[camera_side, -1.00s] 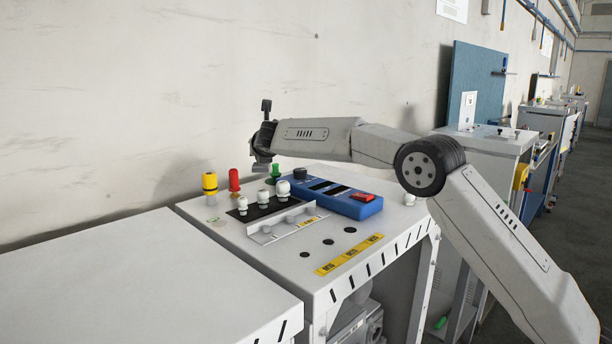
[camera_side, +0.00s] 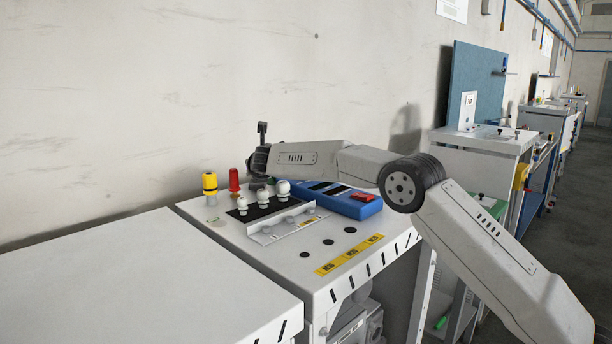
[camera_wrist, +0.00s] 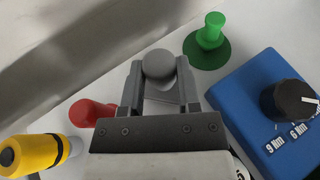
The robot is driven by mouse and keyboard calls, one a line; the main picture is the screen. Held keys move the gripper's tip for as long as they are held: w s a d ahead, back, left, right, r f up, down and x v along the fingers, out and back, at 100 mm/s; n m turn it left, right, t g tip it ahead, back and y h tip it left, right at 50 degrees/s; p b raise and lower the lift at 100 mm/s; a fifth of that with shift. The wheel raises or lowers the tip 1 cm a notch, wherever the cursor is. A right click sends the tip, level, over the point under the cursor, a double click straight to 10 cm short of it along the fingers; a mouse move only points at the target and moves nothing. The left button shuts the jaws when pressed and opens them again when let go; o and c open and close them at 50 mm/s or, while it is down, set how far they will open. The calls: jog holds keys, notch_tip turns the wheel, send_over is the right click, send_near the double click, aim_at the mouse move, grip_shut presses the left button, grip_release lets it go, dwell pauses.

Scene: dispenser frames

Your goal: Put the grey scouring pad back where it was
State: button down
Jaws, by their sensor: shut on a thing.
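The grey scouring pad (camera_wrist: 158,62) shows in the wrist view as a grey piece with a rounded knob on top. My gripper (camera_wrist: 160,72) is shut on it, one finger on each side. The underside is hidden, so I cannot tell whether it touches the bench top. In the side view my gripper (camera_side: 259,165) is low over the back of the bench, behind the white-topped knobs (camera_side: 263,195). The pad cannot be made out there.
A green knobbed piece (camera_wrist: 210,35) stands to the right in the wrist view, near a blue instrument box (camera_wrist: 245,95). A red piece (camera_wrist: 90,112) and a yellow one (camera_wrist: 38,153) stand left. The wall is close behind.

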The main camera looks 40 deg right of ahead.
jog(key=shift+f, duration=0.3)
jog(key=shift+c, duration=1.6)
grip_release()
jog(key=shift+r, duration=0.15)
jog(key=shift+s+a, duration=0.1)
jog(key=shift+s+a+r, duration=0.3)
jog(key=shift+s+r, duration=0.05)
jog(key=shift+s, duration=0.2)
jog(key=shift+v, duration=5.2)
